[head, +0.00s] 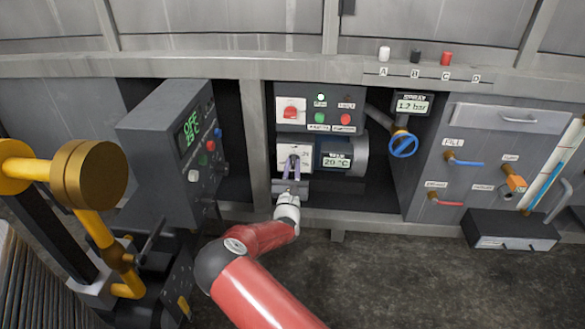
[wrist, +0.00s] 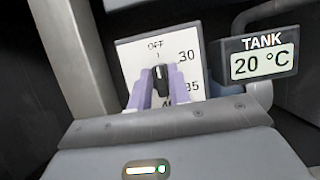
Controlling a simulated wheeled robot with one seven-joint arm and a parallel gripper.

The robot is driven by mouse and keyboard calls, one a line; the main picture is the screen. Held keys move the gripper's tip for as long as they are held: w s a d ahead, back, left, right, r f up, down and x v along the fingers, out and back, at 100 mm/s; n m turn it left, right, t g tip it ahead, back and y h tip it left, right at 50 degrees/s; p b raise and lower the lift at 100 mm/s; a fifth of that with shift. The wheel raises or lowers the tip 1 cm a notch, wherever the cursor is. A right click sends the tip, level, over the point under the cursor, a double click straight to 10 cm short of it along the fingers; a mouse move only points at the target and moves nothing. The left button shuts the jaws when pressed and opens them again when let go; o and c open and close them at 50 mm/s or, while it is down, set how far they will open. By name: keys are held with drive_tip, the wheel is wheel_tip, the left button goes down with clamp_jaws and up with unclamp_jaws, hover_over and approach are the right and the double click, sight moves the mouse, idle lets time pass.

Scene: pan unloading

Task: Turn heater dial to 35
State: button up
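The heater dial is a black knob (wrist: 161,77) on a white plate (wrist: 132,58), marked OFF at the top, 30 at upper right and 35 at lower right. A lower mark is partly hidden by my gripper. The knob stands upright, toward OFF. My gripper (wrist: 160,80) has its two lavender fingers on either side of the knob, seemingly with small gaps. In the head view, my gripper (head: 293,162) is in front of the dial plate (head: 306,152), hiding much of it. The tank display (wrist: 262,62) reads 20 °C.
Above the dial is a panel with a red switch (head: 291,113) and green and red buttons. The tank (head: 357,152) is right of the dial, with a blue valve wheel (head: 403,145) beyond. A grey control box (head: 168,140) reading OFF stands at left. A frame post (head: 255,135) is close on the left.

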clamp_jaws()
